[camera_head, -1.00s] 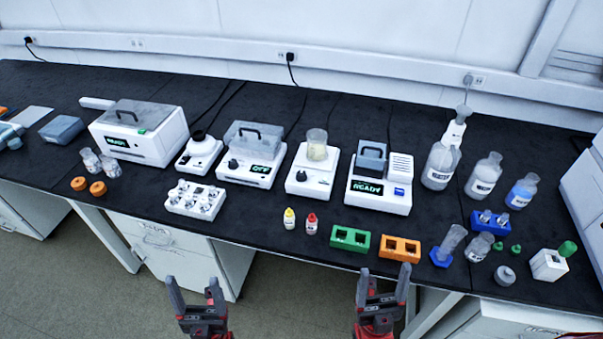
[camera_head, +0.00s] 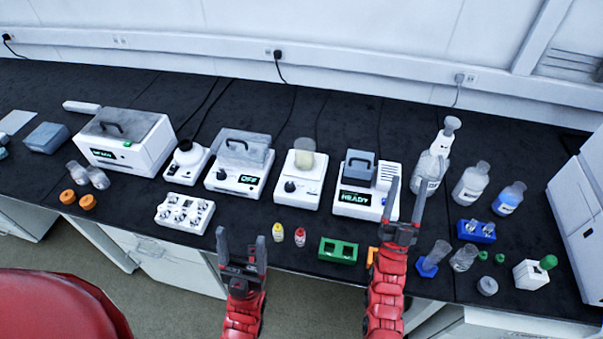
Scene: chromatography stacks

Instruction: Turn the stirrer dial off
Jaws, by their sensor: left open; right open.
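The stirrer (camera_head: 313,190) is a white box near the middle of the bench, with a beaker (camera_head: 304,155) of pale yellowish contents on top. Its dark round dial (camera_head: 290,187) is on the front face, at the left; its pointer is too small to read. My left gripper (camera_head: 242,240) is open and empty, in front of and to the left of the stirrer, apart from it. My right gripper (camera_head: 406,195) is open and empty, to the right of the stirrer, and partly covers the orange rack.
Left of the stirrer is a lidded device (camera_head: 238,181) with a dial and an "OFF" display. Yellow-capped (camera_head: 278,233) and red-capped (camera_head: 299,237) vials and a green rack (camera_head: 338,250) stand in front. Bottles crowd the right.

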